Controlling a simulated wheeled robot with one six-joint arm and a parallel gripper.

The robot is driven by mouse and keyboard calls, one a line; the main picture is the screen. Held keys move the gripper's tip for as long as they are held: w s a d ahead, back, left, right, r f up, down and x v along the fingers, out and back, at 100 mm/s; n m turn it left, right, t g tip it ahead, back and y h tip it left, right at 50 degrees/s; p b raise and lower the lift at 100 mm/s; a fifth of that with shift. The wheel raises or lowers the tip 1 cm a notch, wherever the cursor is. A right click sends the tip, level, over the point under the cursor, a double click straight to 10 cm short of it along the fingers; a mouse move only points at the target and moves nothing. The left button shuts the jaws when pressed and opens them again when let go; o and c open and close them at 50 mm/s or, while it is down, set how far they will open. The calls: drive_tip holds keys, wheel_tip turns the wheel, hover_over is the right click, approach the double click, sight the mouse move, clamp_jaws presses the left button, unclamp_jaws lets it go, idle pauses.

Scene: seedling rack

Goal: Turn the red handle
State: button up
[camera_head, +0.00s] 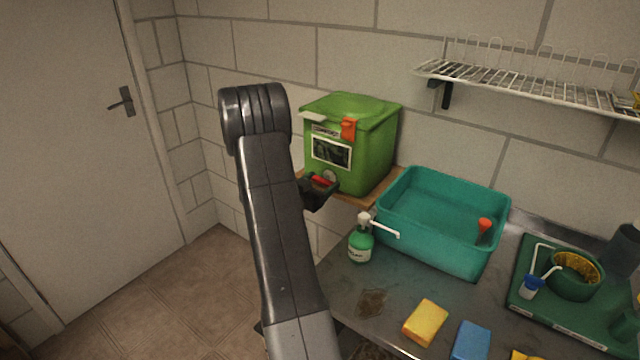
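The red handle (322,181) shows as a small red bar low on the bin's front, beside a round grey fitting (330,174). My gripper (318,188) is dark and lies right at the red handle, in front of the bin's lower front. The red bar appears between or just behind the fingers. It is too small and dark to tell whether they are closed on it. My arm hides part of the bin's left surroundings.
An orange-red latch (348,128) sits high on the bin's front. A green bottle (360,245) with a white spout and a teal basin (440,215) stand to the right on the metal counter. A wire shelf (530,85) is above. Floor at left is clear.

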drive_tip(key=shift+f+m+b, duration=0.15)
drive_tip(key=shift+m+b, duration=0.15)
drive_tip(key=shift+b, duration=0.3)
drive_tip(key=m+b, duration=0.1)
drive_tip(key=b, duration=0.2)
drive_tip(key=shift+f+m, duration=0.15)
drive_tip(key=shift+m, duration=0.25)
drive_tip(key=m+b, duration=0.8)
drive_tip(key=b, duration=0.1)
drive_tip(key=m+b, duration=1.7)
drive_tip(key=b, duration=0.2)
drive_tip(key=shift+s+d+f, duration=0.1)
drive_tip(key=shift+f, duration=0.3)
drive_tip(key=m+b, duration=0.4)
drive_tip(key=m, duration=0.1)
drive_tip(key=shift+m, duration=0.3)
drive_tip(key=shift+r+m+b, duration=0.1)
drive_tip(key=shift+m+b, duration=1.25)
drive_tip(key=shift+m, duration=0.15)
